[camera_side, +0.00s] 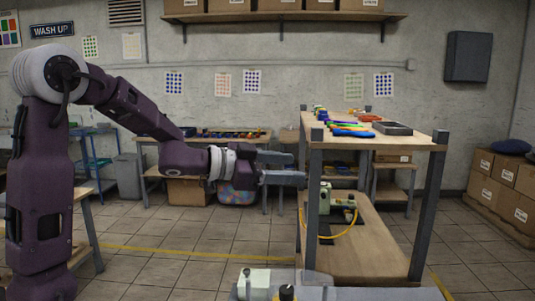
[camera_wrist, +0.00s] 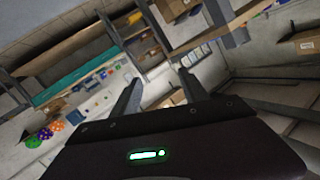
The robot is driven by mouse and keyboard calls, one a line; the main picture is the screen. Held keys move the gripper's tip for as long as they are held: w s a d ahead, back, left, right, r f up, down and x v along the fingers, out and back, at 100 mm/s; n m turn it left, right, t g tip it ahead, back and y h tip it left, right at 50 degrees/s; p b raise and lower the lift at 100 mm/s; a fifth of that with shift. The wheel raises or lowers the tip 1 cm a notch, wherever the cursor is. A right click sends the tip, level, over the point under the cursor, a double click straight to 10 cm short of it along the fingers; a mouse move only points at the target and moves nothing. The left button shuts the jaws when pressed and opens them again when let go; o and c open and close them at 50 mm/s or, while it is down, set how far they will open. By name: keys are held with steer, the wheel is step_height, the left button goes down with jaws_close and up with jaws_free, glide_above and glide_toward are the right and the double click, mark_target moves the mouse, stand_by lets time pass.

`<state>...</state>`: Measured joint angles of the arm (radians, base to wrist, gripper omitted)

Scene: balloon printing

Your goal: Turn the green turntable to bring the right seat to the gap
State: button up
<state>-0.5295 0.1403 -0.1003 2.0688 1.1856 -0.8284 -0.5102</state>
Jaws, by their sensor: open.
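My gripper (camera_side: 298,168) is stretched out level in the side view, its two fingers apart with nothing visible between them. The fingertips are just left of the tall workbench's near left leg. In the wrist view the open fingers (camera_wrist: 160,77) point up into the room, also with nothing held. I cannot make out a green turntable, its seats or a gap in either view. A long teal-green strip (camera_wrist: 75,78) shows at the upper left of the wrist view; I cannot tell what it is. Small orange, purple and green round things (camera_wrist: 45,133) lie at the left there.
A tall two-level workbench (camera_side: 405,139) carries coloured tools and a grey tray (camera_side: 392,128). A pale green device (camera_side: 325,197) with a yellow hose (camera_side: 343,234) is on its lower shelf. A white device (camera_side: 254,283) stands at the front. Cardboard boxes (camera_side: 505,190) are stacked at right.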

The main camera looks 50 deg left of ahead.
steer(key=s+a+r+n+y, duration=0.1)
steer(key=y, duration=0.1)
steer(key=a+r+n+y, duration=0.1)
steer(key=y, duration=0.1)
steer(key=s+a+r+n+y, duration=0.1)
steer(key=n+y, duration=0.1)
steer(key=shift+s+a, duration=0.25)
steer(key=shift+s, duration=0.05)
